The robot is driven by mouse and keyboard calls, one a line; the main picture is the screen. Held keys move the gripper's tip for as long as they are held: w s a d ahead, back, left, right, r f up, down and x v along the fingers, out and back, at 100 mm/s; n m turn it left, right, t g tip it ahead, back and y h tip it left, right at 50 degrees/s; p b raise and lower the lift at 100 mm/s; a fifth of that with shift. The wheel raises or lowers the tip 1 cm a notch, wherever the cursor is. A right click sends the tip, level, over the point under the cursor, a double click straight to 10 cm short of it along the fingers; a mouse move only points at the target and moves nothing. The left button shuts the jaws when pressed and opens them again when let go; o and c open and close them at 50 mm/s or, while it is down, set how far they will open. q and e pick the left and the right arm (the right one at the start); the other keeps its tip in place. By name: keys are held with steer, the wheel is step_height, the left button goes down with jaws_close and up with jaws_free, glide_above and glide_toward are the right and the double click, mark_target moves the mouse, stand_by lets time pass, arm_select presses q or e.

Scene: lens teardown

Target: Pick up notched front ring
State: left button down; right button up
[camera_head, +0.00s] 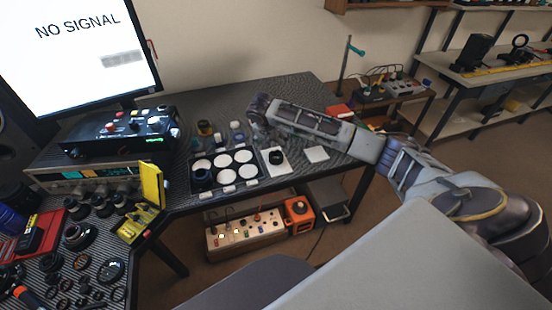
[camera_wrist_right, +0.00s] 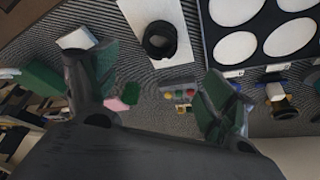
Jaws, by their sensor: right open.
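A short black ring (camera_head: 276,157) stands on a white sheet (camera_head: 268,167) on the dark workbench, and I take it for the notched front ring. In the right wrist view the black ring (camera_wrist_right: 160,41) sits on the white sheet (camera_wrist_right: 137,12), beyond the fingers. I cannot make out a notch. My right gripper (camera_head: 262,112) is above the bench, behind the ring in the head view. In the wrist view the right gripper (camera_wrist_right: 158,92) has its fingers wide apart with nothing between them. It is not touching the ring. My left gripper is out of view.
A black tray (camera_head: 192,188) with several white round pads lies left of the ring. Small bottles (camera_head: 205,128) stand behind it. A second white sheet (camera_head: 316,154) lies right. Several black lens parts (camera_head: 110,270) and a yellow box (camera_head: 140,225) crowd the left bench.

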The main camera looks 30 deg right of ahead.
steer(key=x, duration=0.6)
steer(key=shift+w+d+f, duration=0.1)
steer(key=shift+f, duration=0.15)
steer(key=shift+w+d+f, duration=0.1)
steer(key=shift+f, duration=0.3)
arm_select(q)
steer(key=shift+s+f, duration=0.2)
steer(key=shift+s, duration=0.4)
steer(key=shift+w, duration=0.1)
arm_select(e)
steer(key=shift+f, duration=0.15)
